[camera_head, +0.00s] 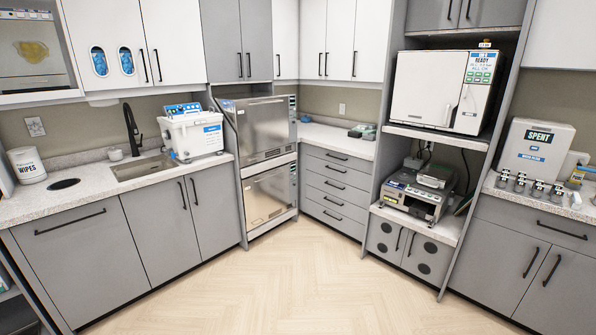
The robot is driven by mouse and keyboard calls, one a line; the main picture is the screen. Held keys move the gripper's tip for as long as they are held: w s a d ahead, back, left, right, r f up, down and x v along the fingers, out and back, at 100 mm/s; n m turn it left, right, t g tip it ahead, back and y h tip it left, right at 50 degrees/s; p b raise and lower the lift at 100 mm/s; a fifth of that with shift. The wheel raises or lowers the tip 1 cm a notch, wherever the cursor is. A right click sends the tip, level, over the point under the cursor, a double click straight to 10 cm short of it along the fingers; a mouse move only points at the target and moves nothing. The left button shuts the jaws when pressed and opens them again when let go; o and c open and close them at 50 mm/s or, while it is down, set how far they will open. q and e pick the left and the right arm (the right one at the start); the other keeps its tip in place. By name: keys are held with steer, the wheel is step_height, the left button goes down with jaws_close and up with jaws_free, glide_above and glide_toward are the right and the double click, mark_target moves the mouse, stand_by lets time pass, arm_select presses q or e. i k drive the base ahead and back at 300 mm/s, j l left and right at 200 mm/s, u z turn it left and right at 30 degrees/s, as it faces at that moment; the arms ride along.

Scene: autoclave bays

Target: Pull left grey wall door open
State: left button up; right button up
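A grey wall cabinet hangs above the stacked steel units, left of the middle. Its left door (220,38) and right door (257,38) look shut. Each has a dark vertical bar handle near the seam where they meet, the left one (240,65) and the right one (249,65) close together. Another pair of grey upper doors (434,14) shows at the top right, cut off by the picture's edge, also shut. Neither of my grippers is in view.
The steel units (262,128) stand below the left grey doors. A white tub (193,133) sits on the counter to their left, near the black faucet (131,128). White wall doors (172,38) flank the grey pair. The wooden floor (270,285) in front is clear.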

mark_target(220, 20)
steer(key=i+l+u, duration=0.1)
steer(key=i+l, duration=0.15)
steer(key=i, duration=0.45)
steer(key=i+l+u, duration=0.15)
steer(key=i+l, duration=0.2)
steer(key=i, duration=0.4)
steer(key=i+l+u, duration=0.1)
steer(key=i+l, duration=0.3)
steer(key=i, duration=0.3)
steer(key=i+l+u, duration=0.15)
steer(key=i+l, duration=0.35)
steer(key=i, duration=0.15)
steer(key=i+l+u, duration=0.1)
steer(key=i+l, duration=0.45)
steer(key=i, duration=0.1)
